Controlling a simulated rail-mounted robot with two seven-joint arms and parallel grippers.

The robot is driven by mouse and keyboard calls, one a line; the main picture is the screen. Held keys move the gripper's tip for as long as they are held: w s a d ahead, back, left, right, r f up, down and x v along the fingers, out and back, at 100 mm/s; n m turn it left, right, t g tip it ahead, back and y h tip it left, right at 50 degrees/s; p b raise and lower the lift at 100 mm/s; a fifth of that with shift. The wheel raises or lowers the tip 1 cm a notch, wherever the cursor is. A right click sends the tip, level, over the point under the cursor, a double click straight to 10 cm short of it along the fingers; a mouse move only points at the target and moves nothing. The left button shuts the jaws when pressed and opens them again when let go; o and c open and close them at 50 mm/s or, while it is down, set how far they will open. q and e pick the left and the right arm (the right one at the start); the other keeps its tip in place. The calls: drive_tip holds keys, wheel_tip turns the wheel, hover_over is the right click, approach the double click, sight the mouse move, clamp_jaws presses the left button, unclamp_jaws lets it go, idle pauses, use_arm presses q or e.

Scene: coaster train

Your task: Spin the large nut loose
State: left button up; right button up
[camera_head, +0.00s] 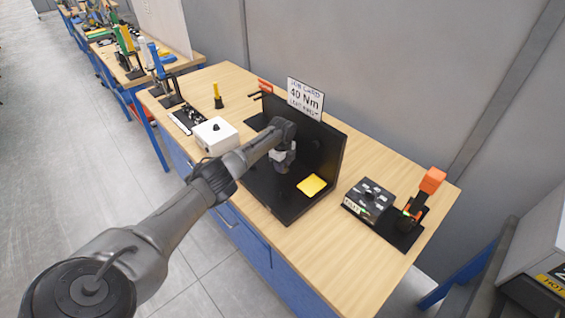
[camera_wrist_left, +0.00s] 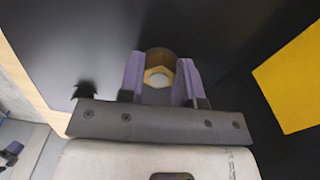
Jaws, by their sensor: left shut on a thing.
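The large nut (camera_wrist_left: 157,77) is brass-coloured, with a pale grey round centre, in the left wrist view. It sits between the two purple fingers of my left gripper (camera_wrist_left: 161,70), which is shut on it. In the head view my left gripper (camera_head: 283,166) reaches down in front of the black upright panel (camera_head: 318,146), over the black base. The nut cannot be made out there, as my arm and gripper cover that spot. My right gripper is in neither view.
A yellow pad (camera_head: 311,185) lies on the black base, right of the gripper. A job card reading 40 Nm (camera_head: 305,99) stands behind the panel. A white box (camera_head: 214,137) is to the left. A black box (camera_head: 369,200) and an orange-topped tool (camera_head: 432,181) are to the right.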

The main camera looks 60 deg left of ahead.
use_arm(q)
drive_tip(key=n+p, duration=0.1)
drive_tip(key=n, duration=0.2)
drive_tip(key=shift+s+r+p, duration=0.1)
drive_tip(key=shift+r+p, duration=0.05)
drive_tip(key=shift+p, duration=0.15)
drive_tip(key=n+p, duration=0.1)
drive_tip(key=n, duration=0.2)
drive_tip(key=shift+d+n+p, duration=0.15)
drive_tip(key=shift+n+p, duration=0.15)
drive_tip(key=shift+p, duration=0.05)
drive_tip(key=n+p, duration=0.1)
drive_tip(key=n, duration=0.2)
drive_tip(key=shift+s+n, duration=0.1)
drive_tip(key=shift+n, duration=0.2)
drive_tip(key=n+p, duration=0.1)
drive_tip(key=n, duration=0.2)
drive_tip(key=shift+d+n, duration=0.15)
drive_tip(key=shift+n, duration=0.15)
drive_tip(key=n+p, duration=0.1)
drive_tip(key=n, duration=0.2)
drive_tip(key=shift+d+n, duration=0.1)
drive_tip(key=shift+n, duration=0.2)
drive_tip(key=n, duration=0.3)
drive_tip(key=shift+n, duration=0.3)
drive_tip(key=n, duration=0.5)
drive_tip(key=shift+d+f, duration=0.15)
drive_tip(key=shift+f, duration=0.1)
drive_tip(key=shift+n, duration=0.7)
